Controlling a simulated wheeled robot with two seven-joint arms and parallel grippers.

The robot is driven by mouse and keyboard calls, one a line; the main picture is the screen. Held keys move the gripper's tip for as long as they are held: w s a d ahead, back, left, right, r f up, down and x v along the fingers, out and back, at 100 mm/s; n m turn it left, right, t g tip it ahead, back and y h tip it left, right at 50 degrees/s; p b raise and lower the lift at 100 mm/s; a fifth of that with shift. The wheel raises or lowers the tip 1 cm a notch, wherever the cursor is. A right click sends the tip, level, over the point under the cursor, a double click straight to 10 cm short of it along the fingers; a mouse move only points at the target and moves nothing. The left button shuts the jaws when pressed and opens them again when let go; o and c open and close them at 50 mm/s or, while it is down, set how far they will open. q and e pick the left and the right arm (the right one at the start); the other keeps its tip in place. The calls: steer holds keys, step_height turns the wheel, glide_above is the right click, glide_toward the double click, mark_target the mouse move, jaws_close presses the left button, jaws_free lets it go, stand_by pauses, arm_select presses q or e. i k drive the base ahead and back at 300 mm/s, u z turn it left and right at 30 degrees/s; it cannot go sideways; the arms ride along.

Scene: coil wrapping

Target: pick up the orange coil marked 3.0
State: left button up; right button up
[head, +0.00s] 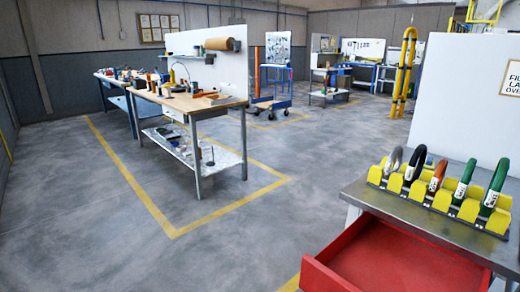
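In the head view an orange coil (437,177) stands upright in the middle slot of a yellow rack (441,200) on a dark base at the right. A white tag is on the coil; its number is too small to read. A grey coil (393,160) and a black coil (416,162) stand to its left. A green coil (465,180) and another green coil (496,184) stand to its right. Neither of my grippers is in view.
The rack stands on a grey metal table (420,222) at the right. An open red drawer (385,262) sticks out below its top. A white panel (465,90) stands behind the table. A workbench (197,104) with tools stands further back left. The floor (90,230) between is clear.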

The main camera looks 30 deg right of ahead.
mark_target(440, 174)
steer(key=i, duration=3.1)
steer(key=z, duration=3.4)
steer(key=i, duration=0.35)
steer(key=u, duration=0.15)
